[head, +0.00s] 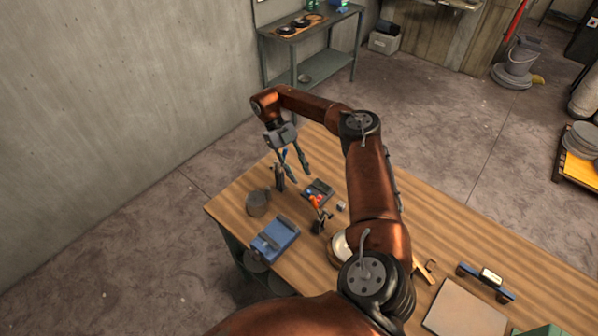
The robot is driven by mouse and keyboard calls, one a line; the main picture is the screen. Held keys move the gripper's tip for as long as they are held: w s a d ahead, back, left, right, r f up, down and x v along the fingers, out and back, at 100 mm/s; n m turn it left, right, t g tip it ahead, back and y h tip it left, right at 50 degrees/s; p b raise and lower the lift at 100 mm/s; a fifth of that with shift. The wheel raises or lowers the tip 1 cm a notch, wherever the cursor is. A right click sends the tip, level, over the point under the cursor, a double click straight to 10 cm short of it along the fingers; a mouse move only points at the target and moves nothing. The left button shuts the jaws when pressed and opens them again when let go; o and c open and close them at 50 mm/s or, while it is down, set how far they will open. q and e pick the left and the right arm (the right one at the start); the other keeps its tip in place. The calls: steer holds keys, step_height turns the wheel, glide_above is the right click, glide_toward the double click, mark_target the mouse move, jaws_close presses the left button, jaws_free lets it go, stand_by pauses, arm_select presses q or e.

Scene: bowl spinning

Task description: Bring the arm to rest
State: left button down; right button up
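My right arm is copper-coloured and rises from the bottom of the head view, bending over the wooden workbench (233,206). Its gripper (299,175) hangs above the far left part of the bench. Its two fingers point down and stand apart, with nothing visible held between them. A pale round bowl (340,250) sits on the bench, partly hidden behind my arm. My gripper is well away from the bowl, farther back and to the left. My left gripper is not in view.
Near the gripper are a grey cup (258,204), a dark tray (319,190) and an orange-and-black tool (316,202). A blue box (275,239) lies at the near left edge. A flat board (465,311) and a blue level (486,281) lie at right. A wall stands left.

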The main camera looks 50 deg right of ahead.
mark_target(311, 197)
steer(key=shift+f, duration=0.1)
stand_by(0.7)
steer(key=x, duration=1.2)
